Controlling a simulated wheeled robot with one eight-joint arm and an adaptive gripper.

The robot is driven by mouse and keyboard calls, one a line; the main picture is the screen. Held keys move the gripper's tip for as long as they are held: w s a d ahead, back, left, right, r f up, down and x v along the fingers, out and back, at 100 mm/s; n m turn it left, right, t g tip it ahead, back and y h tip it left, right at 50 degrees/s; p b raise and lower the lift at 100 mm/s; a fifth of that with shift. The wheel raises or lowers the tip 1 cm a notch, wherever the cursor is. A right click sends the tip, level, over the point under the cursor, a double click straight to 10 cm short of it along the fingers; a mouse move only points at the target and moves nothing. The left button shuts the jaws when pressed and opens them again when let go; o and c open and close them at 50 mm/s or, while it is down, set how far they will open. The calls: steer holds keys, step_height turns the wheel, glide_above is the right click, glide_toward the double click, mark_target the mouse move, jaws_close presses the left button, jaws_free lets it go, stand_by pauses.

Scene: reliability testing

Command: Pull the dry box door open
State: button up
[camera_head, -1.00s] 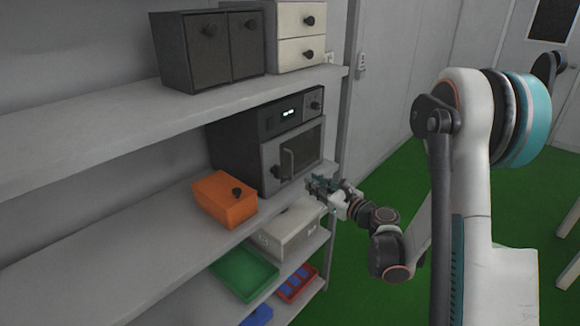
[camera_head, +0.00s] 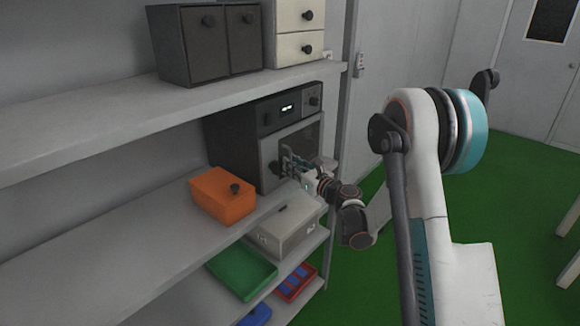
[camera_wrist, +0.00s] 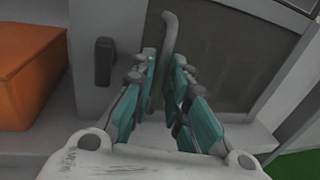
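The dry box (camera_head: 240,147) is a dark cabinet on the middle shelf with a lit display. Its grey-framed door (camera_head: 308,136) has a dark window and looks closed. In the wrist view, the grey bar handle (camera_wrist: 168,38) rises on the door (camera_wrist: 222,55). My gripper (camera_head: 287,160) is at the handle in the head view and largely hides it there. In the wrist view, the teal fingers of my gripper (camera_wrist: 161,72) stand apart on either side of the handle's lower part. A gap shows between them, and I see no clear grip on the bar.
An orange box (camera_head: 210,205) sits left of the dry box, also in the wrist view (camera_wrist: 30,70). A dark knob (camera_wrist: 104,60) is left of my fingers. Below are a white box (camera_head: 290,228) and a green tray (camera_head: 238,272). The upper shelf (camera_head: 120,115) is above.

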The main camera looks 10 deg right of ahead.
steer(key=shift+x, duration=0.85)
steer(key=shift+c, duration=0.5)
jaws_close()
steer(key=shift+s+d, duration=0.1)
steer(key=shift+d, duration=0.05)
